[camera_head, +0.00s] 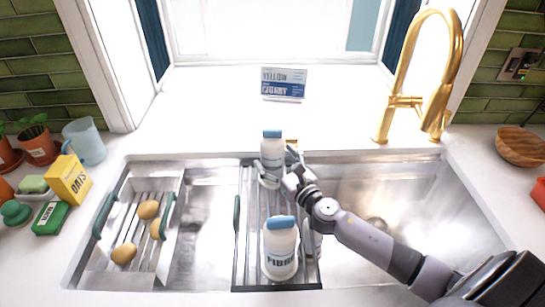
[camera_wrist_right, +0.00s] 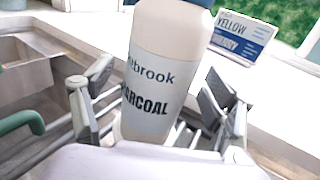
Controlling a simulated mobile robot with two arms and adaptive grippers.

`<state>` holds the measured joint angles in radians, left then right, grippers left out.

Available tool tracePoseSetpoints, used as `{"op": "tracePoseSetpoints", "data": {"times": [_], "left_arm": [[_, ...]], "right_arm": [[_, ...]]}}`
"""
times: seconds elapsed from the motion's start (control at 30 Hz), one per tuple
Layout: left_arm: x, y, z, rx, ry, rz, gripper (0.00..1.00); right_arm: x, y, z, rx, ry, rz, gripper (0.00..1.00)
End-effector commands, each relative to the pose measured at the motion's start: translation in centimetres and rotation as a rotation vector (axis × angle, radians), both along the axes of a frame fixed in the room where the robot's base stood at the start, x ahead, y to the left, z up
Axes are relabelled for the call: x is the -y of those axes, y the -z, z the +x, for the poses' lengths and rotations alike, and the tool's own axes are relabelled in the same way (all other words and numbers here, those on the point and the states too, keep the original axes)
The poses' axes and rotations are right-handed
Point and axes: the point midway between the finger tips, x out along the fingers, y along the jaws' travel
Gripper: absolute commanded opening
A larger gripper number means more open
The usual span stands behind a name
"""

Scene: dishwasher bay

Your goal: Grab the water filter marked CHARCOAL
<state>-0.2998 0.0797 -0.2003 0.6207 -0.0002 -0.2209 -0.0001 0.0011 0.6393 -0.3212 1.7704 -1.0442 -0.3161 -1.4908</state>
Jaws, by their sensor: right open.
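The water filter marked CHARCOAL (camera_head: 272,148) is a white bottle with a blue cap, upright on the rack at the back of the sink. In the right wrist view its label (camera_wrist_right: 150,85) reads "…brook" and "…ARCOAL", the first letters cut off by the curve. My right gripper (camera_head: 277,181) is at its lower part. In the right wrist view the fingers (camera_wrist_right: 155,108) are open, one on either side of the bottle, with a gap at the left. My left gripper is out of view.
The bottles stand on a dark rack (camera_head: 237,270) across the steel sink. Another pale item (camera_head: 312,242) is partly hidden beside the near bottle. A rack with potatoes (camera_head: 148,210) lies left. A YELLOW/CHERRY sign (camera_head: 283,83) and gold faucet (camera_head: 405,102) stand behind.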

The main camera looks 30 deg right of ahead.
Motion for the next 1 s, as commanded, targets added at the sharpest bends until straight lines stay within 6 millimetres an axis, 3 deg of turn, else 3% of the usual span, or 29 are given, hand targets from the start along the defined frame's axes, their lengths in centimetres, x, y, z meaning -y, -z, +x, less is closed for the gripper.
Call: {"op": "tracePoseSetpoints", "data": {"times": [0.1, 0.37, 1.0], "left_arm": [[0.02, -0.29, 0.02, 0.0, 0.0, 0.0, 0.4], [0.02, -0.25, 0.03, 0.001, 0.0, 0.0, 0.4], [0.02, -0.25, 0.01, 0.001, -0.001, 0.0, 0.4]], "right_arm": [[-0.13, -0.08, 1.31, 0.0, -0.001, 0.001, 0.79], [-0.17, 0.07, 1.56, -0.001, -0.002, 0.0, 0.79], [-0.14, 0.03, 1.53, -0.001, -0.001, -0.001, 0.37]]}}
